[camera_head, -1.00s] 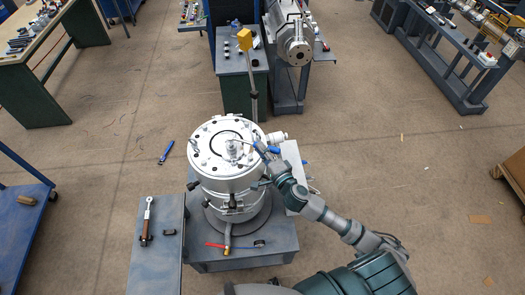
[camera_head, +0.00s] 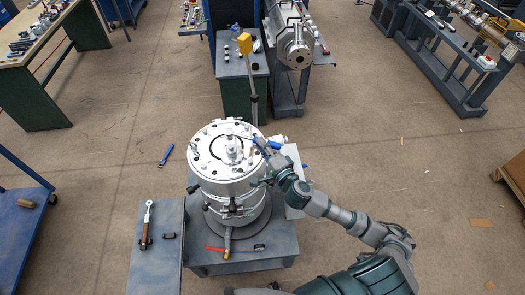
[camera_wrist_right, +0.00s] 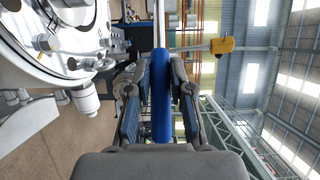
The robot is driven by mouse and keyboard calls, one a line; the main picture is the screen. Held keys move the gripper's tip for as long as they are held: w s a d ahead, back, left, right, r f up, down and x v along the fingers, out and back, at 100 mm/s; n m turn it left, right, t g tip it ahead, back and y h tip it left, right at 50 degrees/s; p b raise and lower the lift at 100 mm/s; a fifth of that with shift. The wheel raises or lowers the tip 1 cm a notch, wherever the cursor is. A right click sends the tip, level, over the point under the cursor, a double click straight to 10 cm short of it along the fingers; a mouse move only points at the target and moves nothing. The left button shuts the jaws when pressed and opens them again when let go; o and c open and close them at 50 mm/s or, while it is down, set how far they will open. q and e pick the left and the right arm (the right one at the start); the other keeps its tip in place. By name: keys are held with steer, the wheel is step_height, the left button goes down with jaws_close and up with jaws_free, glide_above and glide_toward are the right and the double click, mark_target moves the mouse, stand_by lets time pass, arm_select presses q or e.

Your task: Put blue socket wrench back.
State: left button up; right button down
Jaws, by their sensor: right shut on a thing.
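My right gripper (camera_head: 265,155) is at the right edge of the round silver extruder vessel's top. It is shut on the blue socket wrench, whose blue handle (camera_wrist_right: 162,92) stands between the two fingers in the wrist view. In the head view, the blue handle (camera_head: 261,142) shows at the fingertips, and a thin shaft seems to reach left over the vessel's bolted lid (camera_head: 208,155). The wrench's far end is hard to make out. My left gripper is not in view.
A blue tool (camera_head: 166,155) lies on the floor left of the vessel. A ratchet with a brown handle (camera_head: 147,225) lies on the grey side table (camera_head: 150,270). A red-handled tool (camera_head: 216,249) lies at the vessel's foot. A post with a yellow head (camera_head: 245,43) stands behind.

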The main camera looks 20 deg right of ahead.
steer(key=shift+r, duration=0.7)
